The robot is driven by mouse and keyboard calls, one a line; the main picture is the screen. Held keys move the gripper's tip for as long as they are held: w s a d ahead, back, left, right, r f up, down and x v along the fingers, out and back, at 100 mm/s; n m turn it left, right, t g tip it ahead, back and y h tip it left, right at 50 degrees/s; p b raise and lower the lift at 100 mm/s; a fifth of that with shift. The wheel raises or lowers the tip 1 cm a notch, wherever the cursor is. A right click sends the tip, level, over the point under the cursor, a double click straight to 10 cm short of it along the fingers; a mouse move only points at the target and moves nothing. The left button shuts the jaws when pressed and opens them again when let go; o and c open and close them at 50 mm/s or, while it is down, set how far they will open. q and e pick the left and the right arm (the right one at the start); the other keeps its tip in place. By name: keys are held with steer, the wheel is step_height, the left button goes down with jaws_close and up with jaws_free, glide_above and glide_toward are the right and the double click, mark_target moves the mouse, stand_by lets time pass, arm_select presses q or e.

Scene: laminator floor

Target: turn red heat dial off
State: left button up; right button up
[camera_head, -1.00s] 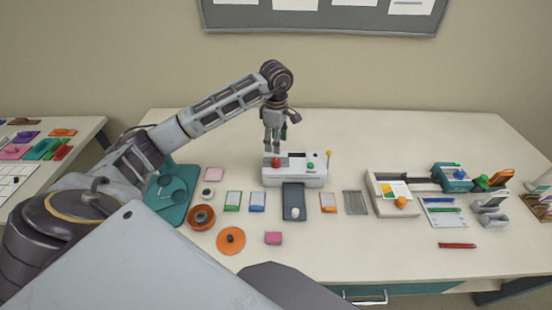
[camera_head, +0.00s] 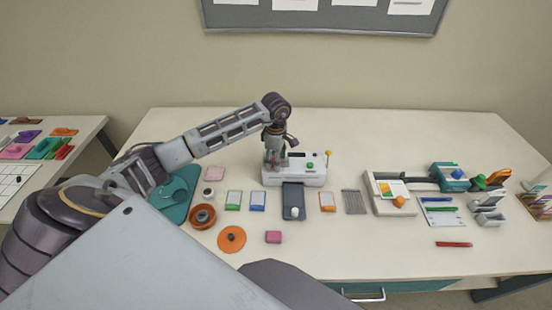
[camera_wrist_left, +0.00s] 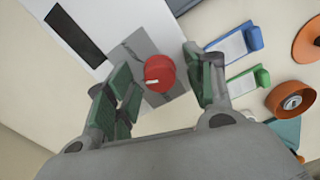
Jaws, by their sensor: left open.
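The white laminator (camera_head: 305,177) stands on the table in the head view, with a green knob on its right part. In the head view the red heat dial is largely hidden by my left gripper (camera_head: 276,163). The left wrist view shows the red dial (camera_wrist_left: 159,73) on a grey plate, with a small white mark on its face. My left gripper's fingers (camera_wrist_left: 165,90) are open, one on each side of the dial. I cannot tell whether they touch it. My right gripper is not in view.
A dark tray (camera_head: 293,202) lies in front of the laminator. Blue (camera_head: 258,201) and green (camera_head: 233,200) cards, an orange bowl (camera_head: 202,216) and an orange disc (camera_head: 231,239) lie nearby. A teal stand (camera_head: 176,205) is left.

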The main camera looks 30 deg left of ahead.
arm_select(q)
steer(key=c, duration=1)
steer(key=shift+c, duration=0.2)
